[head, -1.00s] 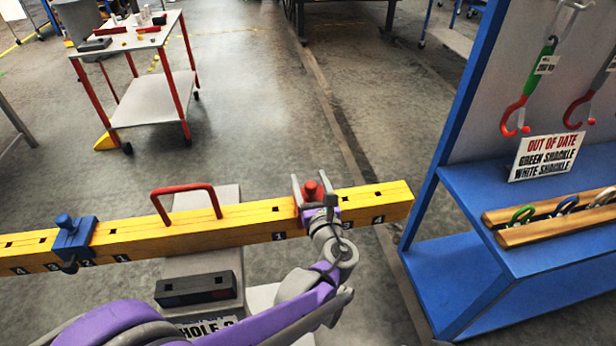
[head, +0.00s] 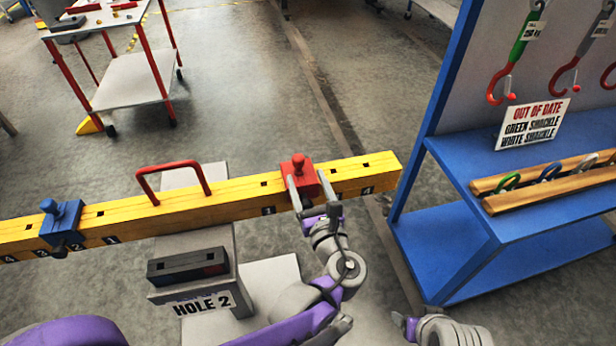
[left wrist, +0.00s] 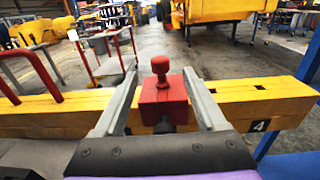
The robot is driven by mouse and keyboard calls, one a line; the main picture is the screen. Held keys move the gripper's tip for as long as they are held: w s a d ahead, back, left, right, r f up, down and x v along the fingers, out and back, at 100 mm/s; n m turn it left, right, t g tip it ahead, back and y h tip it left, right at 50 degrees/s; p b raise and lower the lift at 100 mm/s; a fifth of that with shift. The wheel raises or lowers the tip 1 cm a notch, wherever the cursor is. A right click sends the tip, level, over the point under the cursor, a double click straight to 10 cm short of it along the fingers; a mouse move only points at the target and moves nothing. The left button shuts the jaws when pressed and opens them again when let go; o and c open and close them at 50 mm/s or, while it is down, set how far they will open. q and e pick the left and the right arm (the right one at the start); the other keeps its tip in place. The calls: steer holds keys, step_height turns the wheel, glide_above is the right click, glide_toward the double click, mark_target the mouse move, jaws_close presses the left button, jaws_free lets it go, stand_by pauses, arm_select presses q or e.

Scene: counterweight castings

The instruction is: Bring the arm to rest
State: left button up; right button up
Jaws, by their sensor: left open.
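My left gripper (head: 313,191) is open at the near side of the yellow beam (head: 230,200). Its two fingers stand apart, either side of the red block (head: 302,179). The red block has a knob on top and sits on the beam's right part, between its holes. In the left wrist view the red block (left wrist: 163,100) shows between the open fingers (left wrist: 164,97), with a visible gap on each side.
A blue block (head: 62,222) sits on the beam's left part, and a red handle (head: 172,180) rises from it. A blue rack (head: 470,200) stands right, a red-legged trolley (head: 125,80) back left. Open floor lies between.

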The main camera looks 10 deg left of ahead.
arm_select(q)
steer(key=s+a+f+n+g+h+p, duration=0.1)
steer(key=s+a+f+n+g+p, duration=0.35)
steer(key=s+a+n+g, duration=0.7)
steer(key=s+d+f+n+h+p, duration=0.1)
steer(key=s+n+h, duration=0.5)
steer(key=n, duration=1.3)
steer(key=shift+s+d+f+n+h+p, duration=0.2)
steer(key=shift+s+n+h+p, duration=0.3)
steer(key=shift+s, duration=0.75)
steer(key=shift+t, duration=0.25)
